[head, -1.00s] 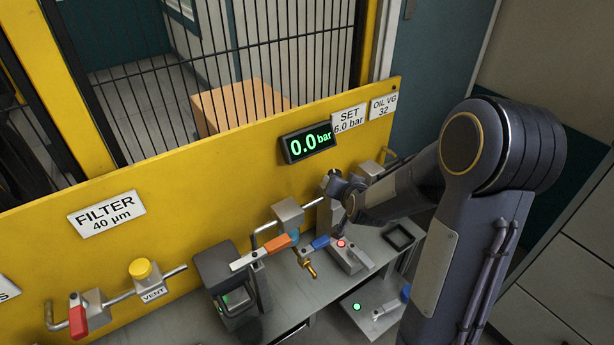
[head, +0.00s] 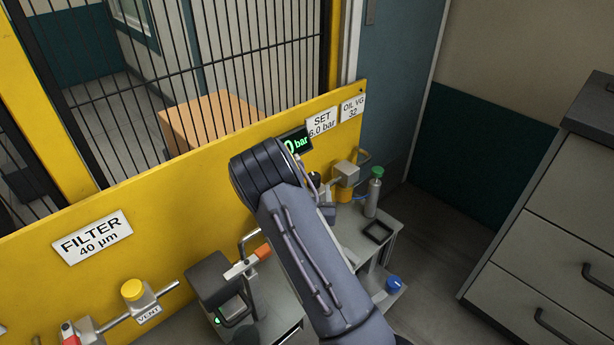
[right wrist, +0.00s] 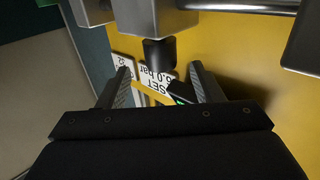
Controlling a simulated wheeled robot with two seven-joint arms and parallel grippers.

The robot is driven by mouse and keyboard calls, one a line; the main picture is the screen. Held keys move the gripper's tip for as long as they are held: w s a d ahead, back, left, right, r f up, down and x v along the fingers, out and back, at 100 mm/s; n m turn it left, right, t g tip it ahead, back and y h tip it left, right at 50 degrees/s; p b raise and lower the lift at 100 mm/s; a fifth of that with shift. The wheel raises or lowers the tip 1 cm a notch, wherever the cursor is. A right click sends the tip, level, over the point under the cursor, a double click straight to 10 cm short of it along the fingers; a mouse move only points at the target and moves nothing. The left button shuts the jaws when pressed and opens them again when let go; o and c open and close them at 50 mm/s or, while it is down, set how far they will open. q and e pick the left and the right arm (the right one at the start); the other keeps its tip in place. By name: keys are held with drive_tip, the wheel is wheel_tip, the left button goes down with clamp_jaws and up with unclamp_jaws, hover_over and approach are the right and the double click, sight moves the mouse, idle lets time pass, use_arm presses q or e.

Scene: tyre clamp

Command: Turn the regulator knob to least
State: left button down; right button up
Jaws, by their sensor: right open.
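In the right wrist view a dark round knob (right wrist: 158,53), which looks like the regulator knob, sticks out from a grey block (right wrist: 146,16) in front of the yellow panel. My right gripper (right wrist: 160,69) is open, its fingertips on either side of the knob's near end, with visible gaps; it does not grip it. In the head view my right arm covers the regulator and most of the gripper. The pressure display (head: 298,142) is partly covered; only "0 bar" shows. My left gripper is not in view.
A green-topped bottle (head: 373,192) and a black tray (head: 378,232) are at the right. A drawer cabinet (head: 550,240) stands far right.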

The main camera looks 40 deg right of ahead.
sight(314, 175)
drive_tip(key=b+x, duration=0.1)
drive_tip(key=x, duration=0.6)
drive_tip(key=shift+w+d, duration=0.2)
drive_tip(key=shift+w, duration=0.15)
drive_tip(key=shift+r, duration=0.1)
drive_tip(key=c, duration=1)
